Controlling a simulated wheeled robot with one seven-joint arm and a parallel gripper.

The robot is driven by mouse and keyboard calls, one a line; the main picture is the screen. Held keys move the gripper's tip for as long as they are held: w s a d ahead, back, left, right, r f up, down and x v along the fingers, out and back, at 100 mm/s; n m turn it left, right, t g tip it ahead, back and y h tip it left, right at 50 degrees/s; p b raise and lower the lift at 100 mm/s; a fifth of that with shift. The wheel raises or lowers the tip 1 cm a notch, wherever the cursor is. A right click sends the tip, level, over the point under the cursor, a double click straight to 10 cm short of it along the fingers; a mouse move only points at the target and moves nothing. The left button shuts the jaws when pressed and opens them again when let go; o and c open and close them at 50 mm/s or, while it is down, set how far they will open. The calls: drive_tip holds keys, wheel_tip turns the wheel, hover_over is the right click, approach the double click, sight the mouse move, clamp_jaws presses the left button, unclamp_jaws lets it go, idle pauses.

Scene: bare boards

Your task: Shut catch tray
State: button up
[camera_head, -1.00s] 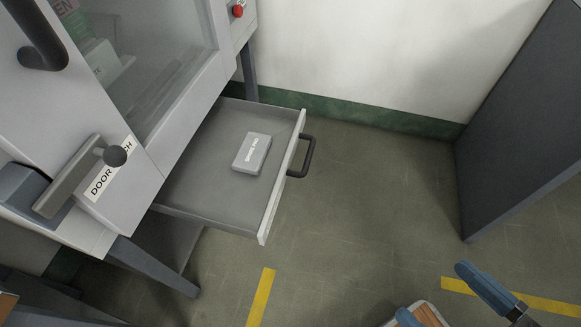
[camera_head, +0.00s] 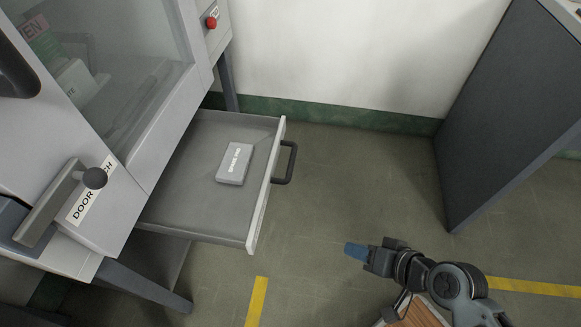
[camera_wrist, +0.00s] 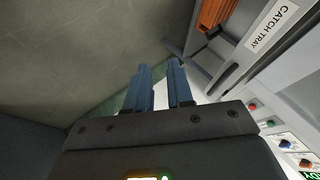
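The catch tray (camera_head: 262,200) is a grey drawer pulled out from under the white cabinet, with a dark bar handle (camera_head: 290,163) on its front. A small grey box with white lettering (camera_head: 235,163) lies inside it. My gripper (camera_head: 356,250) is over the floor, right of and nearer than the tray's front, apart from the handle. In the wrist view, the two blue fingers of my gripper (camera_wrist: 160,84) stand apart with nothing between them. A white panel labelled CATCH TRAY (camera_wrist: 272,27) shows there at the upper right.
The white cabinet (camera_head: 150,130) has a glass window, a door latch lever (camera_head: 50,205) and a red button (camera_head: 211,23). A dark grey panel (camera_head: 490,120) stands at the right. The floor between the tray and this panel is clear.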

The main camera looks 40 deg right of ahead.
drive_tip(key=w+y, duration=0.1)
drive_tip(key=w, duration=0.1)
drive_tip(key=w+d+r+m+y, duration=0.1)
drive_tip(key=w, duration=0.2)
drive_tip(key=w+d+y, duration=0.1)
drive_tip(key=w, duration=0.2)
drive_tip(key=shift+w+d+r+y, duration=0.15)
drive_tip(key=shift+d+r+y, duration=0.05)
drive_tip(key=shift+d+y, duration=0.1)
clamp_jaws()
drive_tip(key=w+d+r+t+y, duration=0.1)
drive_tip(key=w+d+r+y, duration=0.35)
drive_tip(key=w+r, duration=0.2)
drive_tip(key=shift+y, duration=0.25)
drive_tip(key=x, duration=0.4)
drive_tip(key=r+x, duration=0.1)
drive_tip(key=x, duration=0.3)
drive_tip(key=a+b+x, duration=0.1)
drive_tip(key=x, duration=0.3)
drive_tip(key=shift+s+r, duration=0.2)
drive_tip(key=shift+w+a, duration=0.55)
drive_tip(key=b, duration=0.5)
approach(191, 167)
drive_tip(key=w+a, duration=0.2)
drive_tip(key=w+a+r, duration=0.1)
drive_tip(key=w+a, duration=0.3)
drive_tip(key=shift+w+a+r, duration=0.35)
drive_tip(key=shift+a+r, duration=0.05)
drive_tip(key=shift+w+a+r, duration=0.15)
drive_tip(key=shift+w+a, duration=0.05)
